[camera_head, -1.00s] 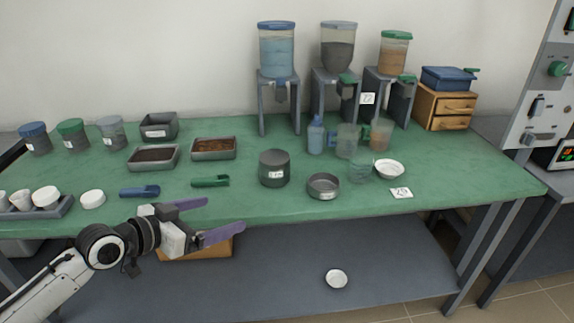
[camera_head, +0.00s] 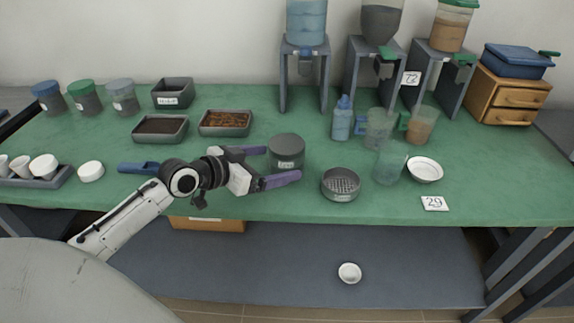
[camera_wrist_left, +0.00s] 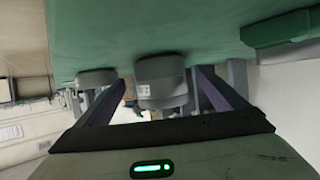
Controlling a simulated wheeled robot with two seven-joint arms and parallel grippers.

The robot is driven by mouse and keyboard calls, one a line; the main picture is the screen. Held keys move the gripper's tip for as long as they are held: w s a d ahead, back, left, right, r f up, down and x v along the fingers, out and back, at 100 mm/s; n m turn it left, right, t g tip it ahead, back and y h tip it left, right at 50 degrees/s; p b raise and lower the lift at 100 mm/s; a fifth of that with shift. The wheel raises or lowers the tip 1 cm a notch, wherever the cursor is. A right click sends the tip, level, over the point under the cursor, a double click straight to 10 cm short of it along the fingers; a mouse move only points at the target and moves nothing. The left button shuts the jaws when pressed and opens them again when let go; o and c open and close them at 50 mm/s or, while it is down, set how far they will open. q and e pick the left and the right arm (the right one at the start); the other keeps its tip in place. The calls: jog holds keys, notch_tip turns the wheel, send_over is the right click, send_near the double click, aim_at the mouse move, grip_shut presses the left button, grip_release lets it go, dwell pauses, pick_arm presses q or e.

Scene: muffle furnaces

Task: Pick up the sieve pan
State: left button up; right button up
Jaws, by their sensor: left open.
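The sieve pan (camera_head: 341,186) is a low, round grey pan with a perforated bottom and a small label, standing on the green table right of a taller grey canister (camera_head: 286,152). My left gripper (camera_head: 282,164) is open and empty, left of the sieve pan and apart from it, with its purple fingers pointing toward the canister. In the left wrist view the picture looks upside down. The canister (camera_wrist_left: 160,80) shows there between the open fingers (camera_wrist_left: 160,95), and a lower grey round thing, probably the sieve pan (camera_wrist_left: 97,78), is at left. My right gripper is out of view.
A clear beaker (camera_head: 389,162) and a white bowl (camera_head: 425,169) stand right of the sieve pan, with a number card (camera_head: 434,203) in front. Two trays lie behind my gripper. A blue scoop (camera_head: 138,168) lies left. A dispenser (camera_head: 306,60) stands at the back.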

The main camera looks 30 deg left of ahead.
pick_arm(q)
jog(key=x, duration=0.5)
jog(key=shift+w+r, duration=0.1)
jog(key=shift+r, duration=0.05)
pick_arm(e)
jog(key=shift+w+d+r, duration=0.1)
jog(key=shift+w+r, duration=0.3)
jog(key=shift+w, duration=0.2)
pick_arm(q)
jog(key=shift+c, duration=0.4)
jog(key=shift+r, duration=0.1)
jog(key=c, duration=1.4)
jog(key=shift+r, duration=0.2)
notch_tip(320, 180, up, 8)
jog(key=shift+r+p, duration=0.25)
jog(key=shift+p, duration=0.3)
jog(key=shift+r, duration=0.6)
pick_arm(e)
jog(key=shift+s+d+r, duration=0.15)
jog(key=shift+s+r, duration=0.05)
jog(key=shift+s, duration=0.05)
